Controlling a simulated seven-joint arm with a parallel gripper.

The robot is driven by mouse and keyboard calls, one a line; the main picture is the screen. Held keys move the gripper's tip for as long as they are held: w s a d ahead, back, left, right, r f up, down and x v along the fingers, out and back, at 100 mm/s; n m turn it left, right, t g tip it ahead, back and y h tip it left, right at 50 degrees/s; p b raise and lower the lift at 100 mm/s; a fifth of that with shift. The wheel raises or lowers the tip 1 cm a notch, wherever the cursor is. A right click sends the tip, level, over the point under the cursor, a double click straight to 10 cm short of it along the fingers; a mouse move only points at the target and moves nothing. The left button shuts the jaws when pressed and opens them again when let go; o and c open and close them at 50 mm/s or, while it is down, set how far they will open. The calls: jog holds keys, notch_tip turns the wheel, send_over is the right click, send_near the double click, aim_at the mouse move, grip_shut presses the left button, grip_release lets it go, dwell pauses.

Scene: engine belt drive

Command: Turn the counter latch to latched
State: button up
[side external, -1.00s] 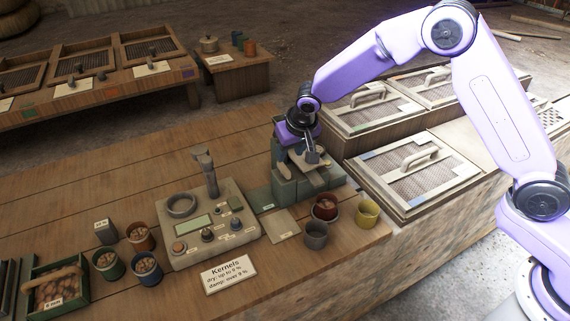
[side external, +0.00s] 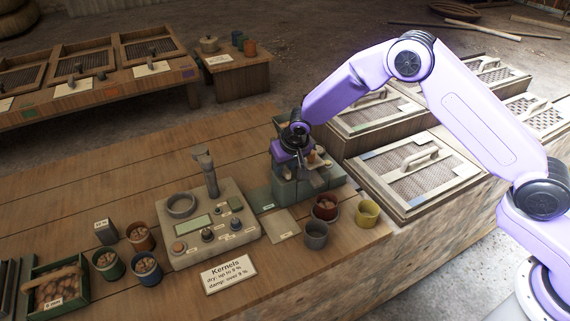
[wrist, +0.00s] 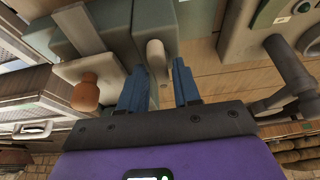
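A grey-green block-shaped device (side external: 290,190) stands on the wooden bench below my wrist. In the wrist view, a pale rounded lever (wrist: 156,55) sticks out of its grey-green body (wrist: 104,18). The lever may be the counter latch, but no label is readable. My gripper (wrist: 160,80) is open, with its two blue fingers on either side of the lever's end. I cannot tell whether they touch it. An orange-brown knob (wrist: 86,92) on a pale plate is left of the fingers; it also shows in the side view (side external: 312,157). My fingertips are mostly hidden in the side view.
A grey console (side external: 207,225) with an upright post stands left of the device. Red (side external: 325,208), yellow (side external: 367,213) and grey (side external: 316,234) cups stand in front. A mesh-lidded tray (side external: 418,172) is close on the right.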

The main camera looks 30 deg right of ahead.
grip_shut()
jog(key=shift+n, duration=0.4)
jog(key=n+y, duration=0.1)
jog(key=n, duration=0.3)
jog(key=n+g+y, duration=0.1)
jog(key=n, duration=0.1)
jog(key=shift+d+y, duration=0.25)
jog(key=shift+y, duration=0.05)
jog(key=n, duration=0.2)
jog(key=n+g+y, duration=0.1)
jog(key=n, duration=0.2)
jog(key=shift+w+n+g, duration=0.15)
jog(key=shift+n+g, duration=0.15)
jog(key=n+g, duration=0.1)
jog(key=n, duration=0.1)
jog(key=n+g, duration=0.1)
jog(key=n, duration=0.2)
jog(key=shift+w+d+y, duration=0.1)
jog(key=shift+w+y, duration=0.05)
jog(key=shift+y, duration=0.25)
jog(key=shift+n, duration=0.4)
jog(key=shift+o, duration=1.8)
grip_release()
